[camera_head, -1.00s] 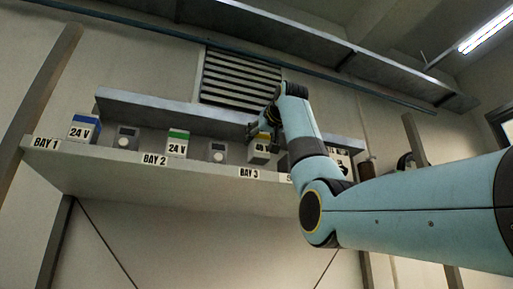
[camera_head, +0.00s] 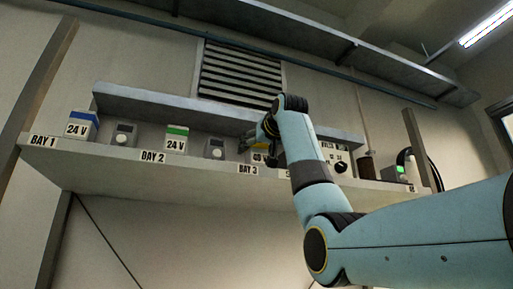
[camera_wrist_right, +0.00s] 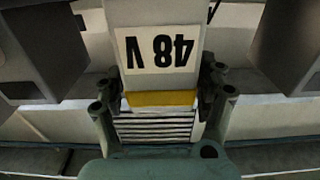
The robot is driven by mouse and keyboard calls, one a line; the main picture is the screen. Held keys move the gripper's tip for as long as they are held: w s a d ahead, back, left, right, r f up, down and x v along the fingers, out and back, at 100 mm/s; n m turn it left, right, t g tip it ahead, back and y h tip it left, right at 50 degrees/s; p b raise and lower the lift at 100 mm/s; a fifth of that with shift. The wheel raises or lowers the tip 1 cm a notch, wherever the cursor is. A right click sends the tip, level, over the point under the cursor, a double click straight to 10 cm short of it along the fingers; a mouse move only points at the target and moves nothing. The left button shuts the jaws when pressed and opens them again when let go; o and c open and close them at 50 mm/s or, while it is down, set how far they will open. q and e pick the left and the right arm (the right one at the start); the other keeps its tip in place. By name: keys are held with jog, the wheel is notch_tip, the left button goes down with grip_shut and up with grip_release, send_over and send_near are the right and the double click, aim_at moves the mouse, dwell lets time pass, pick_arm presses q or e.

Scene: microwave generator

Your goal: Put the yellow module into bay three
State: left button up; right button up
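The yellow module (camera_head: 258,157) is a light box with a yellow band and a "48 V" label. It is upright on the shelf, above the BAY 3 label (camera_head: 248,170). In the right wrist view the module (camera_wrist_right: 160,50) appears upside down, between my right gripper's fingers. My right gripper (camera_head: 259,146) is at its upper part, one finger on each side; it also shows in the wrist view (camera_wrist_right: 162,88). The fingers are very close to its sides, and I cannot tell whether they touch it. My left gripper is not in view.
A blue-banded 24 V module (camera_head: 82,125) stands above BAY 1 and a green-banded one (camera_head: 176,140) by BAY 2. Grey units (camera_head: 123,134) (camera_head: 215,148) stand between bays. An overhanging ledge (camera_head: 180,110) runs above; a knobbed panel (camera_head: 336,158) is to the right.

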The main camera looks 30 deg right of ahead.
jog(key=shift+r, duration=0.1)
jog(key=shift+s, duration=0.2)
jog(key=b+v, duration=0.5)
jog(key=v, duration=0.6)
jog(key=shift+s+b, duration=0.3)
jog(key=shift+s, duration=0.05)
jog(key=shift+w, duration=0.1)
